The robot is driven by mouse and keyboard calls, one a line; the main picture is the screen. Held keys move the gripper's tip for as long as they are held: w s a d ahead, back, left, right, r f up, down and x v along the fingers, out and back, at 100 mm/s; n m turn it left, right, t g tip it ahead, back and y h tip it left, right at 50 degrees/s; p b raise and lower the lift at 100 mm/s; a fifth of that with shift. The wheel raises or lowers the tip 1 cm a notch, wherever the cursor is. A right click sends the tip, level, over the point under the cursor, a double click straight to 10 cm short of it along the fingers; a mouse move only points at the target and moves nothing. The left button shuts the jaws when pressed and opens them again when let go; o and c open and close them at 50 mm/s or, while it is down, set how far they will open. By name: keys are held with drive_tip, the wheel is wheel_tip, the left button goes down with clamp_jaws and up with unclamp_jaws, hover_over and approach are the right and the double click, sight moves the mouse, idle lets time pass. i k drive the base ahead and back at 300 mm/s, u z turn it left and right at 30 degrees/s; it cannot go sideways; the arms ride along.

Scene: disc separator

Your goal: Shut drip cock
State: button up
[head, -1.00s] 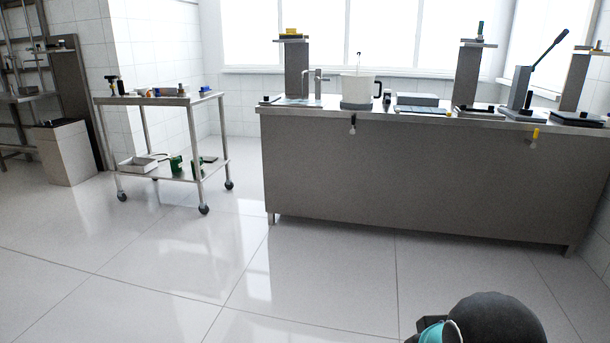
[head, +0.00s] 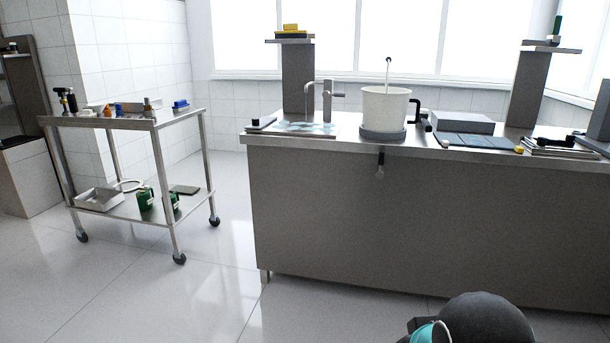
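A grey metal tap (head: 327,98) with a side handle stands on the left part of the bench, over a pale wet-looking plate (head: 305,129). It may be the drip cock; its handle looks roughly level, and I cannot tell whether it is open or shut. A white pot (head: 385,106) with a black handle stands on a grey round base just right of it. A thin rod rises from the pot. A dark part of my own arm shows at the bottom right, far from the bench; my gripper is not in view.
The long grey bench (head: 420,220) spans the right. A small black item (head: 380,163) hangs from its front edge. A wheeled steel cart (head: 135,121) with several small items stands left. The floor between cart and bench is clear.

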sight(325, 94)
drive_tip(key=z, duration=0.3)
drive_tip(key=i, duration=1.6)
drive_tip(key=u, duration=0.35)
